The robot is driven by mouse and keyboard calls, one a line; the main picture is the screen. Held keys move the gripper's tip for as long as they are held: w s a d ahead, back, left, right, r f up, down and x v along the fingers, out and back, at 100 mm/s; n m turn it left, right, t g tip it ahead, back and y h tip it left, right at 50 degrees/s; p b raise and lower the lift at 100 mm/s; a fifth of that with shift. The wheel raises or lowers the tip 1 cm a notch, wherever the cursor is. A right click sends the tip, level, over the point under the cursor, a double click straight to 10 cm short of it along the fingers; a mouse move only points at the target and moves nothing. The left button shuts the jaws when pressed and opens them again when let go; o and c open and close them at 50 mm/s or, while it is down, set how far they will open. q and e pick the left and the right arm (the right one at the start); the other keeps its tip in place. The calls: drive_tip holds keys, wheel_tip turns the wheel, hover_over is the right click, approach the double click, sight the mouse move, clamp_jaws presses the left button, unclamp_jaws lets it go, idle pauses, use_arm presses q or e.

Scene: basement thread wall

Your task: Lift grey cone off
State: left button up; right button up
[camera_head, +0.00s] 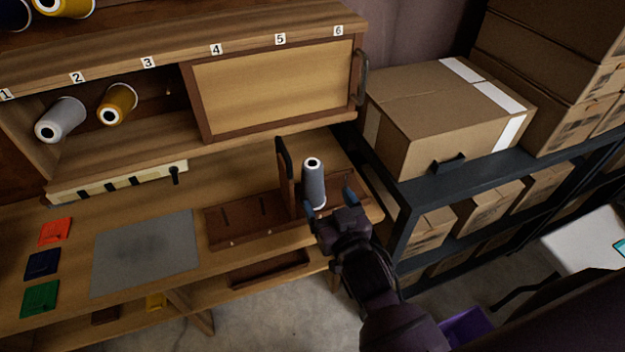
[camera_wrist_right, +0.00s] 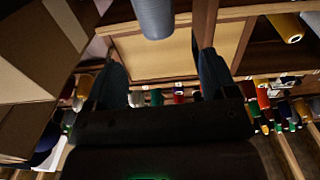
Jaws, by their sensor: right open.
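A grey cone (camera_head: 313,186) of thread stands upright on the right part of a brown wooden rack (camera_head: 262,222) on the bench. My right gripper (camera_head: 329,202) is open, low beside the cone at its near right side. In the right wrist view the cone (camera_wrist_right: 154,16) shows at the top, between the lines of the two fingers of my right gripper (camera_wrist_right: 161,70) and apparently beyond their tips. I cannot tell whether a finger touches it. A lighter grey cone (camera_head: 62,121) lies in the open cubby at left. My left gripper is not in view.
A dark upright post (camera_head: 285,165) stands just left of the cone. Above is a shelf with a sliding panel (camera_head: 273,88). A yellow cone (camera_head: 117,104) lies in the cubby. A grey mat (camera_head: 146,252) lies at left; cardboard boxes (camera_head: 445,110) fill the rack at right.

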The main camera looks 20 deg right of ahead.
sight(317, 175)
drive_tip(key=w, duration=0.5)
drive_tip(key=shift+w+r, duration=0.1)
drive_tip(key=shift+w, duration=0.05)
drive_tip(key=shift+w+b, duration=0.3)
drive_tip(key=shift+w, duration=2.45)
drive_tip(key=shift+c, duration=0.3)
drive_tip(key=c, duration=1.3)
drive_tip(key=shift+o, duration=0.2)
